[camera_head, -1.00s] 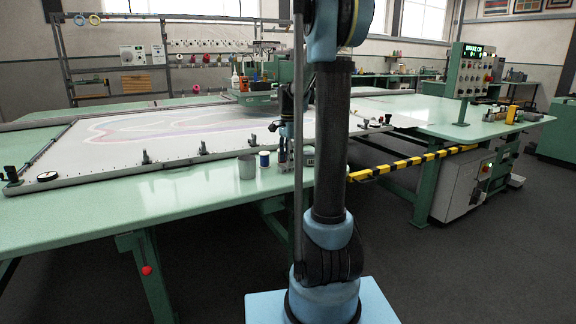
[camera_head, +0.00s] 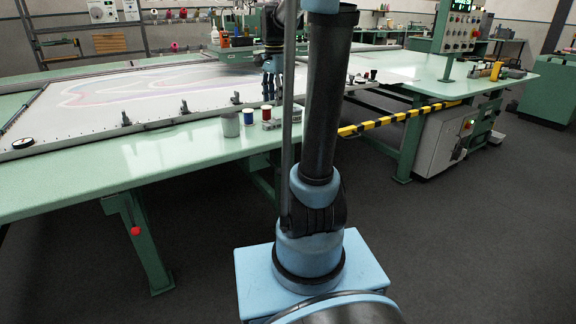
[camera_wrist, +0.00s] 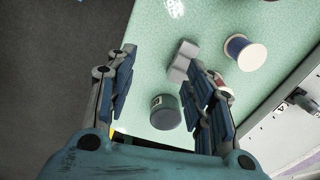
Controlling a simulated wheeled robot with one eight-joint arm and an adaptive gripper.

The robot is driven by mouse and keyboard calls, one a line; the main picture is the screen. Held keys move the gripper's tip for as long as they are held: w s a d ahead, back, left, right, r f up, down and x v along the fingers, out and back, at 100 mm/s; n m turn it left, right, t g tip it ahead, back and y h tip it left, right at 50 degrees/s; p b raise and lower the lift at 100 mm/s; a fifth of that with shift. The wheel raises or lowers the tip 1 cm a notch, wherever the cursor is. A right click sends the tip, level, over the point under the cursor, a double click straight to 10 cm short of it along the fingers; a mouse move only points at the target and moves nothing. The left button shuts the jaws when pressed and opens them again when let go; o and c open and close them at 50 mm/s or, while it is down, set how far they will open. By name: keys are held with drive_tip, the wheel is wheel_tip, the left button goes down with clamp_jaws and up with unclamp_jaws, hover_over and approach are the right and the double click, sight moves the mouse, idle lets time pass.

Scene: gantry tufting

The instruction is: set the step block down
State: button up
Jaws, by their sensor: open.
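The step block (camera_wrist: 180,60) is a small pale grey stepped piece on the pale green table (camera_wrist: 150,20) in the wrist view. It lies near the tip of the right-hand finger; I cannot tell whether they touch. My gripper (camera_wrist: 160,58) is open, its two blue-grey fingers spread well apart over the table. In the head view my gripper (camera_head: 268,84) points down above the table's near edge, just over the small items. The block is too small there to make out surely.
A blue spool (camera_wrist: 243,50) stands right of the block. A red spool (camera_wrist: 220,82) is partly behind a finger. A dark-lidded grey jar (camera_wrist: 165,112) stands between the fingers. A clamped frame (camera_wrist: 295,125) borders the right. A striped yellow bar (camera_head: 395,118) runs beside the table.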

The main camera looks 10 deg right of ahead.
drive_tip(key=s+f+n+t, duration=0.1)
drive_tip(key=s+f+n, duration=0.5)
drive_tip(key=s, duration=0.8)
drive_tip(key=s+f+n+t, duration=0.1)
drive_tip(key=s+f+n, duration=0.5)
drive_tip(key=s+f, duration=0.6)
drive_tip(key=s, duration=0.3)
drive_tip(key=shift+s+a+f+n, duration=0.15)
drive_tip(key=shift+a+f+n, duration=0.15)
drive_tip(key=shift+a+f, duration=0.05)
drive_tip(key=shift+w+f, duration=0.2)
drive_tip(key=shift+w, duration=0.25)
drive_tip(key=shift+c, duration=1.8)
